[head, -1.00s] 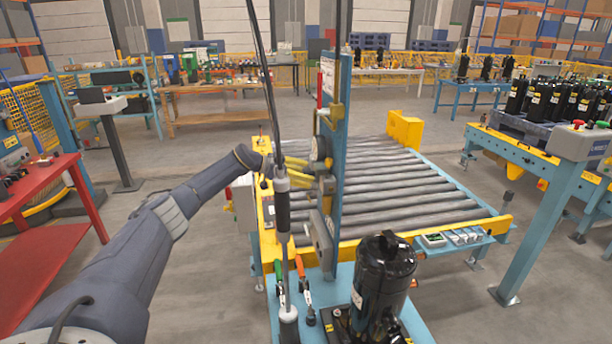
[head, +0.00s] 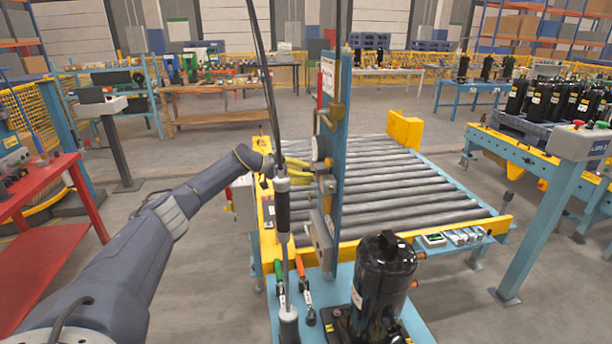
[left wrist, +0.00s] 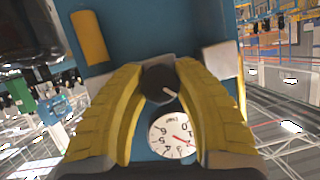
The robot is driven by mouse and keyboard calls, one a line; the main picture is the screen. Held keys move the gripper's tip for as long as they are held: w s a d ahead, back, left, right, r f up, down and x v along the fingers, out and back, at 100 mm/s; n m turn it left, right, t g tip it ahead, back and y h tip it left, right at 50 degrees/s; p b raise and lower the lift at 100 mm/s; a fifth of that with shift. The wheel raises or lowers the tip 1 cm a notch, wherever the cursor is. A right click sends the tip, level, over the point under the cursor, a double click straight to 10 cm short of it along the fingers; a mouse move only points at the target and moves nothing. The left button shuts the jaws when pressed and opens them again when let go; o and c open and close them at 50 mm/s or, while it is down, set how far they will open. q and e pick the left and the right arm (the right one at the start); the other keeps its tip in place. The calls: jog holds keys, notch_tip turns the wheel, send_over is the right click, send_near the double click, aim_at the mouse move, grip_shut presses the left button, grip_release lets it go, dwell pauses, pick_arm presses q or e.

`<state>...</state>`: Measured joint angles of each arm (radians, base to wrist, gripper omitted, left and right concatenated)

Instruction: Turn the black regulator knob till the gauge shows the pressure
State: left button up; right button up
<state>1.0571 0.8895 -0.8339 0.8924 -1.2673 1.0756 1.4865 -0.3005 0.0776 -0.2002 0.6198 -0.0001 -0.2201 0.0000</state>
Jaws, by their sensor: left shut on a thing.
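The black regulator knob (left wrist: 159,84) has a pale mark on its face and sits between the two yellow fingers of my left gripper (left wrist: 158,82), which is shut on it. Close below it in the left wrist view is the white gauge (left wrist: 160,147) with a red needle, tilted to the lower right in that picture. Its small digits are hard to read. In the head view my left gripper (head: 297,170) reaches the blue upright panel (head: 337,130) from the left, and the knob is hidden there. My right gripper does not show.
A black-handled tool (head: 283,205) hangs just in front of my left gripper. A black compressor (head: 383,280) stands on the blue pallet below. A roller conveyor (head: 410,195) lies behind the panel, and a red table (head: 50,240) stands at the left.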

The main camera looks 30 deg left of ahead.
pick_arm(q)
jog(key=m+t+y, duration=0.1)
jog(key=m, duration=0.2)
jog(key=shift+t, duration=0.4)
jog(key=m+t+y, duration=0.1)
jog(key=m+t, duration=0.1)
jog(key=m, duration=0.1)
jog(key=shift+m, duration=0.4)
jog(key=m+t, duration=0.2)
jog(key=m, duration=0.1)
jog(key=shift+m, duration=0.3)
jog(key=shift+m+t, duration=0.7)
jog(key=shift+m, duration=1)
jog(key=shift+r+h, duration=0.15)
jog(key=shift+h, duration=0.25)
jog(key=o, duration=1.3)
jog(key=shift+c, duration=0.2)
